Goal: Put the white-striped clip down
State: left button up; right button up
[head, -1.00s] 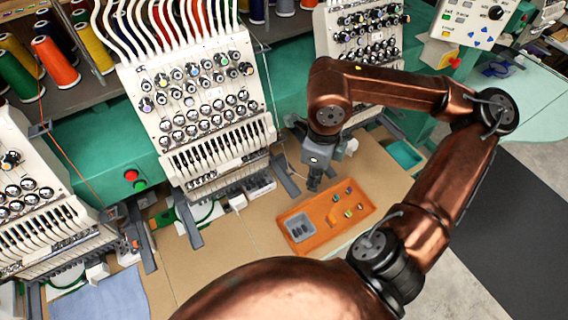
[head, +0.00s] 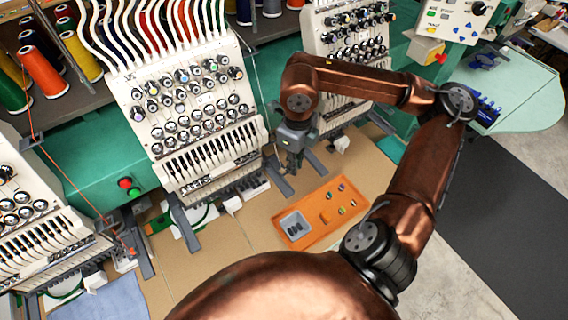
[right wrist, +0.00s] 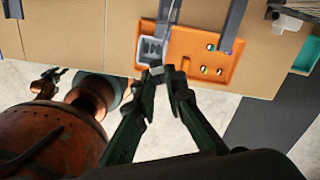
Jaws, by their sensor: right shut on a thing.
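My right gripper (head: 291,171) hangs above the table, just beyond the far edge of the orange tray (head: 328,230) in the head view. In the right wrist view its fingertips (right wrist: 166,70) are shut on a small pale thing, likely the white-striped clip (right wrist: 157,70). Its stripe is too small to make out. The tray's grey compartment (right wrist: 147,43) holds several dark pieces and appears just beyond the fingertips. Small coloured pieces (right wrist: 208,70) sit in the tray's other part. A dark gripper-like part of mine, likely the left gripper (right wrist: 46,83), shows at the left of the wrist view.
White embroidery machine heads (head: 190,100) with grey arms stand behind the right gripper. The brown tabletop (head: 215,255) left of the tray is mostly clear. A blue cloth (head: 100,303) lies at the front left. A teal bin (head: 391,148) is set at the right.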

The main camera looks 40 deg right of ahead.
jog(key=w+d+f+p, duration=0.1)
jog(key=w+f, duration=0.5)
jog(key=f, duration=0.3)
jog(key=shift+w+d+f+p, duration=0.15)
jog(key=shift+w+d+p, duration=0.05)
jog(key=shift+p, duration=0.15)
jog(key=shift+f+b, duration=0.3)
jog(key=shift+b, duration=0.05)
jog(key=o, duration=0.7)
jog(key=shift+r, duration=0.1)
